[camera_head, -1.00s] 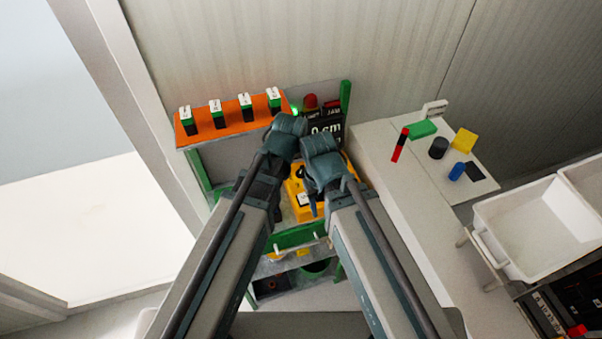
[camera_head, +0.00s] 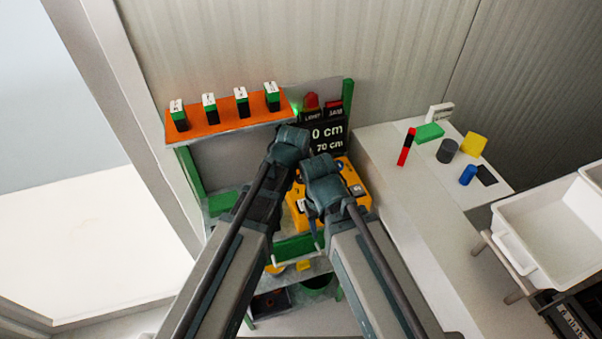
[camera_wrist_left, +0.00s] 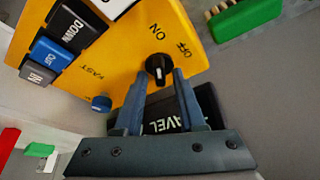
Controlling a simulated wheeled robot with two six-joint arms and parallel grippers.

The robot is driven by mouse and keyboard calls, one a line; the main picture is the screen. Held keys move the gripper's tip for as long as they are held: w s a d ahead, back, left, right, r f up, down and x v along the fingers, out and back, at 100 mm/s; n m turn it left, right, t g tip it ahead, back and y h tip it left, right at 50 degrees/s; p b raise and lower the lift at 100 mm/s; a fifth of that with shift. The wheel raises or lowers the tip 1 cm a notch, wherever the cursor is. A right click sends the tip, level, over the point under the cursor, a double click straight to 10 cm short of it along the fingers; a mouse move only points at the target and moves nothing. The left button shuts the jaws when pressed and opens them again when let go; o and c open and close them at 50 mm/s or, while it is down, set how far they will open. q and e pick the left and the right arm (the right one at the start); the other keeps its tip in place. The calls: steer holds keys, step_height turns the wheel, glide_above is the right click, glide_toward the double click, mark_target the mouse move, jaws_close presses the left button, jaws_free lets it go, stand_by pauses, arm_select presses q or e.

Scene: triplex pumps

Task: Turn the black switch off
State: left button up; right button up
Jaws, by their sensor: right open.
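The black switch (camera_wrist_left: 158,69) is a round knob on a yellow control box (camera_wrist_left: 120,50), between the printed words ON and OFF in the left wrist view. My left gripper (camera_wrist_left: 159,76) is open, with its two blue fingertips on either side of the knob and gaps showing beside it. I cannot tell whether either finger touches it. In the head view the yellow box (camera_head: 354,181) is partly hidden behind my wrists, and I cannot make out the switch there. My right gripper (camera_head: 316,225) is open, in front of the box's lower left part.
An orange shelf (camera_head: 232,127) with several green-black switches is at the left. A black display (camera_head: 327,137) stands behind the box. A white table (camera_head: 400,180) with small coloured objects and a white bin (camera_head: 548,225) are at the right. Blue, black and grey buttons share the box.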

arm_select(q)
jaws_close()
steer(key=shift+m+h, duration=0.5)
steer(key=shift+m, duration=1)
steer(key=shift+o, duration=1.2)
jaws_free()
